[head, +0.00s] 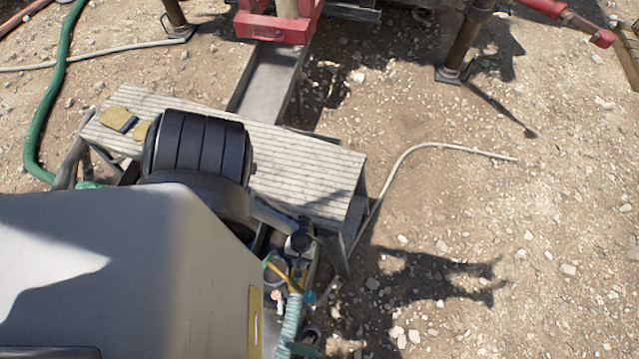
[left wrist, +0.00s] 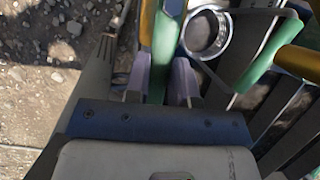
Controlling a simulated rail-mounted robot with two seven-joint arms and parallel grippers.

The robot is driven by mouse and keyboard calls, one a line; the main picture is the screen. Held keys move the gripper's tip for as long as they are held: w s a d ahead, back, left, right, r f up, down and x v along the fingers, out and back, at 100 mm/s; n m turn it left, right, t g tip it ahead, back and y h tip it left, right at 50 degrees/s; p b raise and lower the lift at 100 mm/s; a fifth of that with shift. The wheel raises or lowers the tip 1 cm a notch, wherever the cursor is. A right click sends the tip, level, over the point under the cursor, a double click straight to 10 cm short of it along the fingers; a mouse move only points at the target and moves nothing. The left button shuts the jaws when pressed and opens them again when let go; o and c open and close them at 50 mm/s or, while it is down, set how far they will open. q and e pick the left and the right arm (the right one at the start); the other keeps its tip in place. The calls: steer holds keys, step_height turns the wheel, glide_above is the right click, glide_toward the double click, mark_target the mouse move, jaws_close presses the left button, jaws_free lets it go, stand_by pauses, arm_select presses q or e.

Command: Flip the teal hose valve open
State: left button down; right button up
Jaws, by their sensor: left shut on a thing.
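In the left wrist view my left gripper (left wrist: 162,82) is shut on a teal-green bar (left wrist: 164,45), which stands between its two grey fingers. The bar looks like the lever of the teal hose valve, but its pivot is hidden, so I cannot tell how far it is turned. In the head view a pale teal ribbed hose (head: 289,325) rises beside the bench end, with small yellow and teal fittings (head: 296,275) at its top. The gripper's fingertips cannot be made out there. My right gripper is in neither view.
A round metal-rimmed opening (left wrist: 206,33) and a yellow bar (left wrist: 300,62) lie right of the fingers. A ribbed grey bench (head: 310,165) carries yellow gloves (head: 122,122). A green hose (head: 60,75) lies left. Gravel ground at right is mostly clear.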

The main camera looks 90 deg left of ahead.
arm_select(q)
steer(key=c, duration=1)
jaws_free()
steer(key=shift+o, duration=0.2)
steer(key=p+v, duration=0.5)
steer(key=v, duration=0.8)
steer(key=shift+a+r, duration=0.15)
steer(key=shift+r, duration=0.15)
steer(key=shift+w, duration=0.1)
